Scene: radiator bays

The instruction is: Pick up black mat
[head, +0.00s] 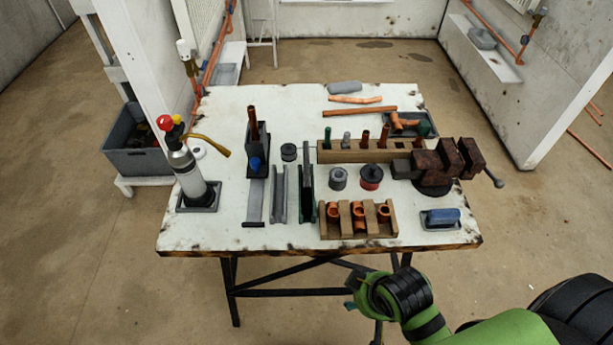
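No flat black mat lies plainly in view. A thin dark upright panel (307,172) stands on edge in a narrow rack at the middle of the bench, with green at its lower end; I cannot tell for sure whether it is the mat. A grey slotted channel (279,193) stands just left of it, apart from it. My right arm comes in from the lower right, in front of the bench's near edge. Its end, my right gripper (352,292), shows only as a small dark part, its fingers not clear. It is away from everything on the bench. My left gripper is out of view.
The white bench (230,228) holds a gas torch (187,170) at left, a wooden pipe rack (340,152), a wooden fitting block (358,234) and a rusty vise (436,165). A blue-handled brush (440,218) sits front right. Little bare bench top remains around the panel.

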